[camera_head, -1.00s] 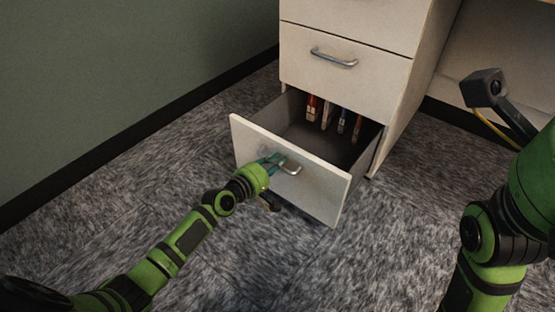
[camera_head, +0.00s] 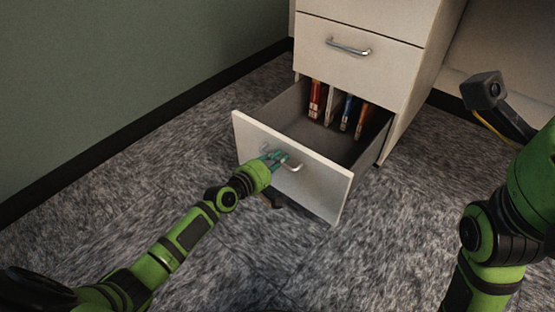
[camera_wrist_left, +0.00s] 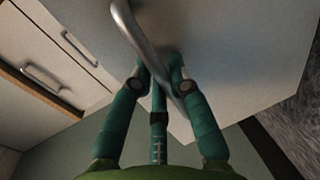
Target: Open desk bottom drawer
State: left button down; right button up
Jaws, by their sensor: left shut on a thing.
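The bottom drawer (camera_head: 316,184) of the white desk cabinet is pulled well out, and its inside shows. Its front carries a metal bar handle (camera_head: 293,166). My left gripper (camera_head: 274,159) is shut on this handle, with its teal fingers around the bar. In the left wrist view the handle (camera_wrist_left: 137,30) runs between the fingers of the gripper (camera_wrist_left: 160,75), close to the drawer front (camera_wrist_left: 230,60). Part of the handle is hidden by the fingers in the head view.
Several folders or books (camera_head: 317,98) stand at the back of the drawer. The closed drawer above has its own handle (camera_head: 348,47). A green wall (camera_head: 130,70) is at the left. Grey carpet (camera_head: 180,170) lies clear in front and left of the drawer.

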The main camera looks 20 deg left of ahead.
pick_arm(q)
jog(key=c, duration=1.4)
grip_release()
jog(key=v, duration=1.2)
jog(key=shift+r, duration=0.1)
